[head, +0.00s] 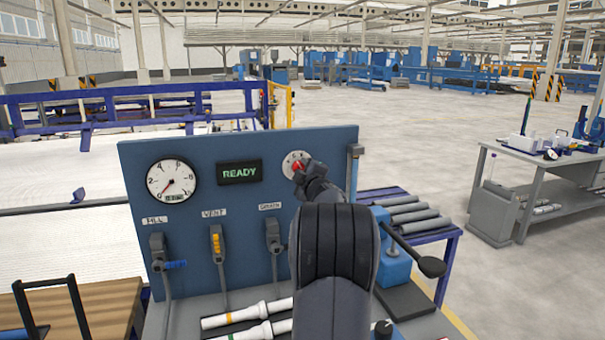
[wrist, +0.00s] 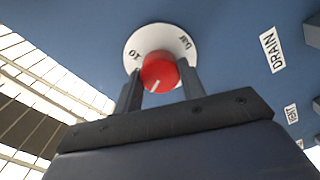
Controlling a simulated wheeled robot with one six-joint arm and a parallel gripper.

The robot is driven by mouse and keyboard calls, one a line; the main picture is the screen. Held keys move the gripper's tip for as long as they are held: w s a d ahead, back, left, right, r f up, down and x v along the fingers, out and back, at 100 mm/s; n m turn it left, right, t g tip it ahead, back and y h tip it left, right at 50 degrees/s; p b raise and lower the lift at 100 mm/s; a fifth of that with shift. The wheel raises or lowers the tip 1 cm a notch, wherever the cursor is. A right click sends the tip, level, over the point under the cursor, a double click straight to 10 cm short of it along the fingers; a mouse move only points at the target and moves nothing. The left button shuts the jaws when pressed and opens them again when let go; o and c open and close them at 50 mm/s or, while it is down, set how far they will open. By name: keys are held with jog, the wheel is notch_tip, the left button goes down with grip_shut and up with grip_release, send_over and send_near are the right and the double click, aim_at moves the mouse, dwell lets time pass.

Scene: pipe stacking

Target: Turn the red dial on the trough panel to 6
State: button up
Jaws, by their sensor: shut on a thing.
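The red dial (head: 297,166) is on the upper right of the blue trough panel (head: 260,142), over a round white scale plate (head: 288,159). In the wrist view the red dial (wrist: 158,70) sits between the two dark fingers of my gripper (wrist: 161,79), which is shut on it. A white pointer line on the dial slants toward the lower left there. The white plate (wrist: 137,42) shows "10" at its left and another marking at its right; other marks are hidden or too small to read. In the head view my gripper (head: 303,171) covers part of the dial.
Left of the dial are a lit READY display (head: 240,172) and a round gauge (head: 172,180). Below are the FILL (head: 158,247), VENT (head: 216,243) and DRAIN (head: 273,236) levers. White pipes (head: 247,315) lie in front, and a blue clamp-like device (head: 394,265) stands to the right.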

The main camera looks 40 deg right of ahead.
jog(key=o, duration=1)
jog(key=shift+c, duration=0.2)
jog(key=b+v, duration=0.2)
jog(key=v, duration=0.9)
jog(key=shift+w+d, duration=0.1)
jog(key=p+x, duration=0.2)
jog(key=x, duration=0.8)
jog(key=shift+w, duration=0.35)
jog(key=shift+s, duration=0.15)
